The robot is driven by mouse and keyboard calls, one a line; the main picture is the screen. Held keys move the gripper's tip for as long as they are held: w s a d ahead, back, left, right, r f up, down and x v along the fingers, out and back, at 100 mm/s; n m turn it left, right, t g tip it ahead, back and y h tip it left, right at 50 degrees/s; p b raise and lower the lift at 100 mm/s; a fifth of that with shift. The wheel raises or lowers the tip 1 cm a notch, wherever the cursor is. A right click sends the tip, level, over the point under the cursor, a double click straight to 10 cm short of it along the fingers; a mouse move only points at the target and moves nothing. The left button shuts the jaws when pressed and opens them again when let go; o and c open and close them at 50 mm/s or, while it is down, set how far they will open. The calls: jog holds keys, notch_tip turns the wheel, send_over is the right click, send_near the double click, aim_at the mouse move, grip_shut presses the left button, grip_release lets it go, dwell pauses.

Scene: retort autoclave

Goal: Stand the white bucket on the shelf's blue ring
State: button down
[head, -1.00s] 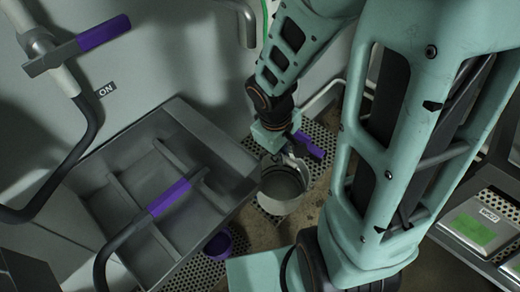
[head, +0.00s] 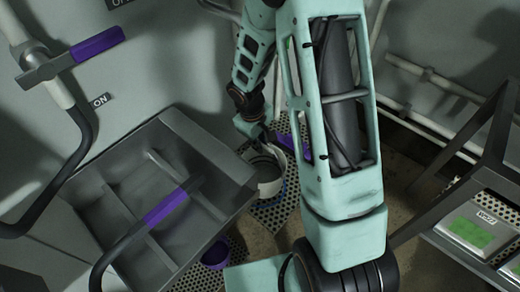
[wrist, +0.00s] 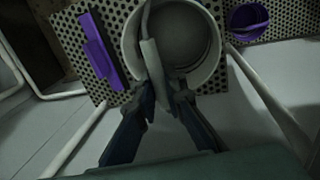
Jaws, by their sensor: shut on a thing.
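The white bucket (head: 270,186) is in the middle of the head view, over the perforated shelf (head: 265,218). It also shows in the wrist view (wrist: 214,70), seen from above into its open, empty-looking inside. My gripper (head: 262,146) is at the bucket's rim, shut on its pale handle (wrist: 150,52), which crosses the left part of the opening in the wrist view. A thin blue edge, perhaps the blue ring (head: 284,188), shows just right of the bucket in the head view; the rest is hidden. I cannot tell whether the bucket touches the shelf.
A purple bar (wrist: 98,45) and a purple cup (wrist: 248,20) are on the perforated surface beside the bucket. A dark rack (head: 480,185) stands at the right.

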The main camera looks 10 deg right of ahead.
jog(key=shift+w+a+f, duration=0.1)
jog(key=shift+w+f, duration=0.35)
jog(key=shift+f, duration=0.2)
jog(key=shift+f+b, duration=0.3)
jog(key=shift+f, duration=1.2)
jog(key=c, duration=2)
grip_release()
jog(key=r, duration=0.4)
jog(key=s+a+r+p, duration=0.1)
jog(key=r, duration=0.7)
jog(key=shift+s+a, duration=0.25)
jog(key=shift+a, duration=0.15)
